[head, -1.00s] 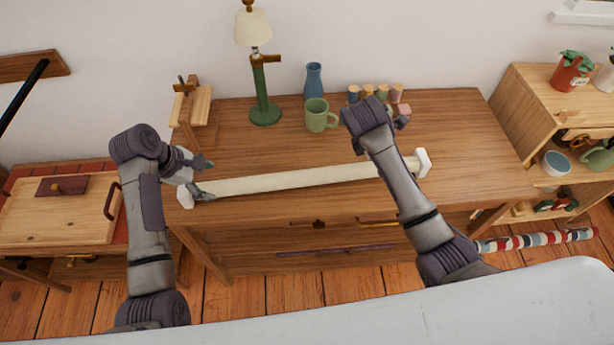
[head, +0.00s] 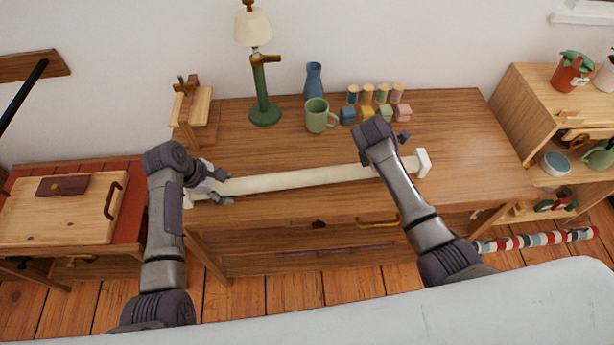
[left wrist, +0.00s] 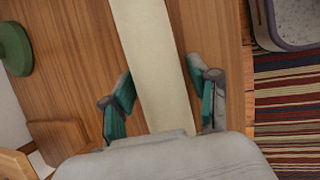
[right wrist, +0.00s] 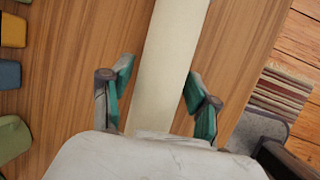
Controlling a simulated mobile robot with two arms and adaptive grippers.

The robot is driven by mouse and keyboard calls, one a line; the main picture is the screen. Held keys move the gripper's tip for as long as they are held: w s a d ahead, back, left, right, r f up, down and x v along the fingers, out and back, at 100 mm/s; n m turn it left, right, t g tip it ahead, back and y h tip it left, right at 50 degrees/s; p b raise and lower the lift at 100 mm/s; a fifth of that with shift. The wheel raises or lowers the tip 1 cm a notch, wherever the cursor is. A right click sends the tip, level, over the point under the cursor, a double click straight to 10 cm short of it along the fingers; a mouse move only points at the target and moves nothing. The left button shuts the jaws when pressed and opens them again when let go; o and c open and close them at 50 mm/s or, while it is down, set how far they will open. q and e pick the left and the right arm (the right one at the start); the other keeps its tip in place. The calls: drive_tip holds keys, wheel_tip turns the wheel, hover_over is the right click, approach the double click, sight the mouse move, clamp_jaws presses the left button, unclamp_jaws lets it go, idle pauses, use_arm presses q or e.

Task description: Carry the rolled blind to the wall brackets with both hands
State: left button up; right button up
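The rolled blind (head: 290,180) is a long cream roll with white end pieces, lying along the front of the wooden desk. My left gripper (head: 222,187) is near its left end, with its fingers on either side of the roll. In the left wrist view the blind (left wrist: 152,60) runs between the open fingers (left wrist: 162,102), with gaps beside it. My right gripper is mostly hidden behind its arm in the head view, near the blind's right end. In the right wrist view its open fingers (right wrist: 160,95) straddle the blind (right wrist: 170,50), apart from it. No wall brackets are clearly visible.
On the desk (head: 450,130) stand a lamp (head: 262,90), a blue vase (head: 314,80), a green mug (head: 317,115), several spools and blocks, and a small wooden stand (head: 190,105). A shelf (head: 520,100) is at right and a low cabinet (head: 55,215) at left.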

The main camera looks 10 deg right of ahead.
use_arm(q)
clamp_jaws()
use_arm(e)
clamp_jaws()
use_arm(q)
drive_tip(key=shift+w+r, duration=0.1)
drive_tip(key=shift+r, duration=0.05)
use_arm(e)
drive_tip(key=shift+w+r, duration=0.1)
drive_tip(key=shift+r, duration=0.05)
